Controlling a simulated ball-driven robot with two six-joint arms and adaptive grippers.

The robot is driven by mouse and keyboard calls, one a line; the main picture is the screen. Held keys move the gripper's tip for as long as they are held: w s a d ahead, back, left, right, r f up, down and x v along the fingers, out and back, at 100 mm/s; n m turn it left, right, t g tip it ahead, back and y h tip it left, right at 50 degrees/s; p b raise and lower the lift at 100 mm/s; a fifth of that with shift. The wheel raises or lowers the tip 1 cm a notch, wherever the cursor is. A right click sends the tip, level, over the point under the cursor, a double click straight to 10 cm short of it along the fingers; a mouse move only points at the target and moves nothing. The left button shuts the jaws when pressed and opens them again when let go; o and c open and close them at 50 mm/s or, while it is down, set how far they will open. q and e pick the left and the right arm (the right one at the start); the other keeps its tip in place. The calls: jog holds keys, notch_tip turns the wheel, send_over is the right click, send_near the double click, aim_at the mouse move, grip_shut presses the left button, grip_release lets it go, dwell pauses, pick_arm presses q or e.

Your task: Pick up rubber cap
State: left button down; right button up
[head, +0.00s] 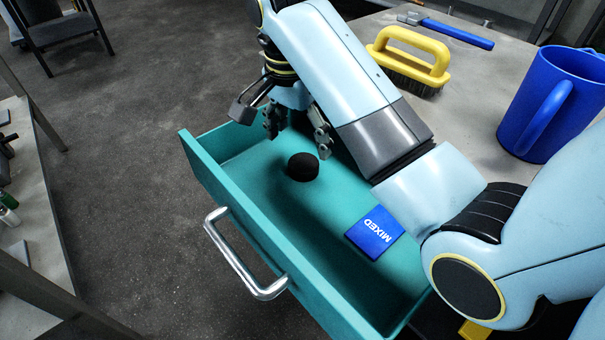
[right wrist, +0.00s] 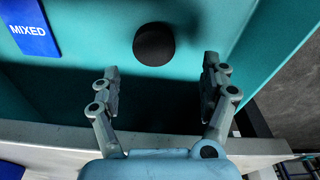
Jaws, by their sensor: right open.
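The rubber cap (head: 303,167) is a small black rounded piece lying on the floor of an open teal drawer (head: 232,207). In the right wrist view the cap (right wrist: 154,44) is ahead of the fingertips, a little left of the middle of the gap. My right gripper (head: 296,138) is open and empty above the drawer, close to the cap and apart from it. Both its fingers (right wrist: 160,78) show in the right wrist view with nothing between them. My left gripper is not in view.
A blue card marked MIXED (head: 375,233) lies in the drawer. The drawer has a metal handle (head: 243,258) on its front. On the grey worktop are a yellow-handled brush (head: 411,58), a blue mug (head: 551,103) and a blue-handled tool (head: 457,33).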

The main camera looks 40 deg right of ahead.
aim_at(303, 163)
jog(key=f+b, duration=0.1)
jog(key=f, duration=0.1)
jog(key=s+f+b, duration=0.1)
jog(key=f, duration=0.1)
jog(key=shift+f, duration=0.3)
jog(key=shift+d+f+b, duration=0.1)
jog(key=shift+f+b, duration=0.2)
jog(key=shift+f, duration=0.05)
jog(key=shift+w, duration=0.1)
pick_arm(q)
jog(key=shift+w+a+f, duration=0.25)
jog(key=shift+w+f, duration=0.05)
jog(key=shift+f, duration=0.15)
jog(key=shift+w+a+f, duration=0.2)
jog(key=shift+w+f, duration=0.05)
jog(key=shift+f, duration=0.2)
pick_arm(e)
jog(key=shift+c, duration=0.4)
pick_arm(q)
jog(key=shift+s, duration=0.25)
pick_arm(e)
jog(key=c, duration=1.2)
